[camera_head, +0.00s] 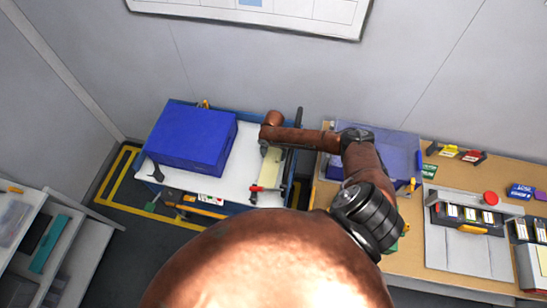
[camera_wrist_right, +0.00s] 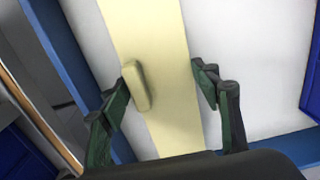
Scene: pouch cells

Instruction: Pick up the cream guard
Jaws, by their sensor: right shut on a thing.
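The cream guard (camera_wrist_right: 160,40) is a long, flat, pale strip with a raised block (camera_wrist_right: 137,86) on its face. It runs between the fingers of my right gripper (camera_wrist_right: 167,76) in the right wrist view. One dark green finger is beside the raised block and the other is at the strip's opposite edge; the gripper is shut on the guard. In the head view the guard (camera_head: 269,170) shows below my right wrist, over the white tabletop. I cannot tell whether it touches the tabletop. My left gripper is out of view.
A large blue box (camera_head: 193,138) stands on the left of the blue-edged white table (camera_head: 228,178). A red-handled item (camera_head: 257,188) is near the front edge. A wooden bench (camera_head: 405,258) with a translucent blue cover (camera_head: 402,152) and several small items is at right. Shelves (camera_head: 88,248) stand at left.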

